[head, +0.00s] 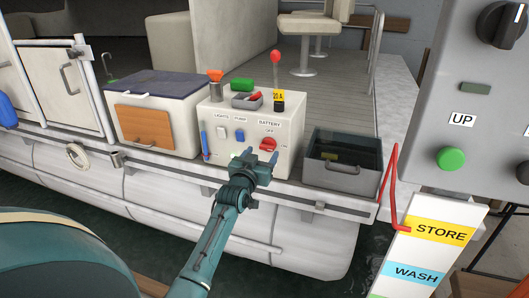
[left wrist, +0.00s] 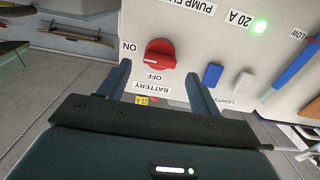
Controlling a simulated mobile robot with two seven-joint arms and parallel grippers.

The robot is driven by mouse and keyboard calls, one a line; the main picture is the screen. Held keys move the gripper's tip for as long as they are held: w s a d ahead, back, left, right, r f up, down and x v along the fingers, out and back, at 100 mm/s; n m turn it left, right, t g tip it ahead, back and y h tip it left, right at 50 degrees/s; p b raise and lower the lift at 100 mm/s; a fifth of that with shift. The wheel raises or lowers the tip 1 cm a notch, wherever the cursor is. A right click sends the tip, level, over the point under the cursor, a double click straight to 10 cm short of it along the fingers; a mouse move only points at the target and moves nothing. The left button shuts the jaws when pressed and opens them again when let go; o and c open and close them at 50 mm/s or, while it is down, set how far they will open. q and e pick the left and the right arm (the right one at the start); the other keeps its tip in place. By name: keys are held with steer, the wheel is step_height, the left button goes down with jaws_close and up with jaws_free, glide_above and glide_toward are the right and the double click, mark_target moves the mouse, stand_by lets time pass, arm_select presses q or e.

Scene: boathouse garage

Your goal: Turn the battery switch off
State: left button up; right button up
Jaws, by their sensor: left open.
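The battery switch is a red rotary knob (head: 268,144) on the front of a white panel box (head: 290,155) in the head view. In the left wrist view the red knob (left wrist: 160,53) has ON and OFF labels beside it, and its grip bar lies with one end toward ON. My left gripper (head: 253,157) is open in front of the knob. In the left wrist view its two fingers (left wrist: 160,78) stand apart, on either side below the knob, with the BATTERY label between them. The fingers do not appear to touch the knob. My right gripper is not in view.
Blue and white switches (head: 239,135) sit left of the knob on the same panel. A red-topped lever (head: 276,58) rises behind the box. A dark open bin (head: 345,180) stands to the right, and a cooler-like box (head: 160,95) to the left. A grey UP control panel (head: 470,110) is at far right.

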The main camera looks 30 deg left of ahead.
mark_target(268, 146)
arm_select(q)
steer(key=shift+x, duration=1.5)
steer(key=c, duration=1)
